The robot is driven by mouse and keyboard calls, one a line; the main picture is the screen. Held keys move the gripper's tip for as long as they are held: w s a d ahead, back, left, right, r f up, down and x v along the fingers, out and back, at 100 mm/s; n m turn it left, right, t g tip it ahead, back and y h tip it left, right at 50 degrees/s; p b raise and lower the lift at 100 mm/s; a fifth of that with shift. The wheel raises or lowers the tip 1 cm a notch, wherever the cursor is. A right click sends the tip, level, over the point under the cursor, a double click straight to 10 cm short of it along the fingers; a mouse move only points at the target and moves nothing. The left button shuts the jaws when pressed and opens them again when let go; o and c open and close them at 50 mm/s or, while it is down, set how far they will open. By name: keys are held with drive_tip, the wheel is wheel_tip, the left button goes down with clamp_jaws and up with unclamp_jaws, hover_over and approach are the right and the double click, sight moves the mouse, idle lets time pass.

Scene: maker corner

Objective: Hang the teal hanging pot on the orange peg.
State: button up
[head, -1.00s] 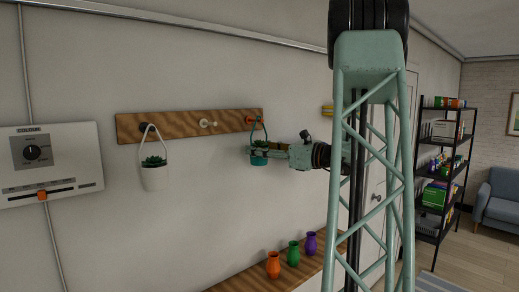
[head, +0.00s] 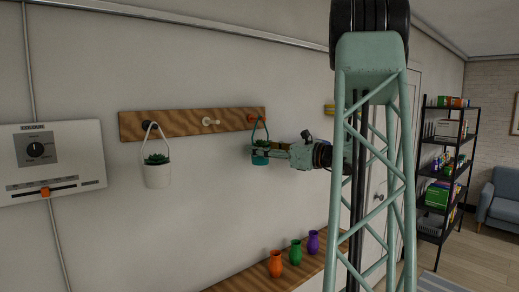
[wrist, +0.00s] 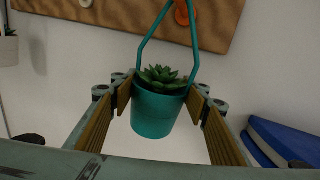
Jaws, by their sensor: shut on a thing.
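The teal hanging pot (head: 260,159) holds a green succulent and hangs upright from a thin teal handle. My gripper (head: 262,149) is shut on it, reaching in from the right. In the wrist view the teal pot (wrist: 157,115) sits between the two finger pads of my gripper (wrist: 160,100). The orange peg (head: 251,118) is at the right end of the wooden board. The top of the handle is close to this peg. In the wrist view the orange peg (wrist: 182,12) shows between the handle's two strands. The handle's top is cut off there, so I cannot tell whether it rests on the peg.
The wooden board (head: 185,124) also has a white peg (head: 210,122) and a dark peg (head: 149,126), where a white pot (head: 157,175) hangs. Orange, green and purple vases (head: 296,252) stand on a wooden shelf (head: 245,284) below. A blue object (wrist: 270,140) is right of my gripper.

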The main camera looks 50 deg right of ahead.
drive_tip(key=shift+f, duration=0.2)
drive_tip(key=o, duration=1.1)
drive_tip(key=shift+s+r, duration=0.1)
drive_tip(key=shift+s+d, duration=0.15)
drive_tip(key=shift+s, duration=2.8)
drive_tip(key=shift+s+d, duration=0.15)
drive_tip(key=shift+s, duration=2.8)
